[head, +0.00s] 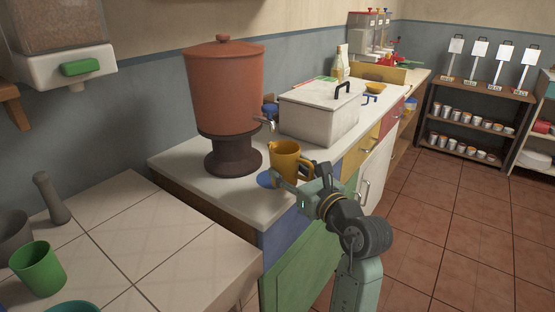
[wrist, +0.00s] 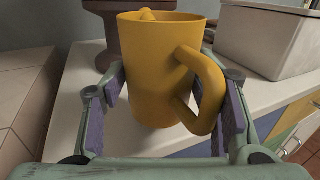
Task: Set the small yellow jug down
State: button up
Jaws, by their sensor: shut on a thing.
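The small yellow jug (head: 285,158) is upright at the front edge of the white counter, in front of the terracotta dispenser. In the wrist view the jug (wrist: 150,75) stands between my fingers, its handle on the right side. My gripper (head: 273,179) is shut on the jug, with purple finger pads (wrist: 115,85) at its sides. The jug's base looks very near the white counter top (wrist: 80,125); I cannot tell whether it touches.
The terracotta dispenser (head: 224,90) on its dark stand is behind left of the jug. A white lidded box (head: 318,112) stands to the right. The tiled counter (head: 130,225) at the front left holds a green cup (head: 38,268) and a grey pestle (head: 52,198).

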aim_at(292, 178)
jog(key=p+x, duration=0.1)
jog(key=x, duration=0.4)
jog(key=shift+w+a+r, duration=0.1)
jog(key=shift+w+a, duration=0.1)
jog(key=shift+w, duration=0.05)
jog(key=shift+w+f+p, duration=0.15)
jog(key=shift+f+p, duration=0.2)
jog(key=shift+f, duration=0.5)
jog(key=shift+f, duration=0.1)
jog(key=o, duration=1.2)
jog(key=shift+f, duration=0.1)
jog(key=shift+r, duration=0.25)
jog(key=b+v, duration=0.3)
jog(key=v, duration=0.9)
jog(key=shift+b, duration=0.3)
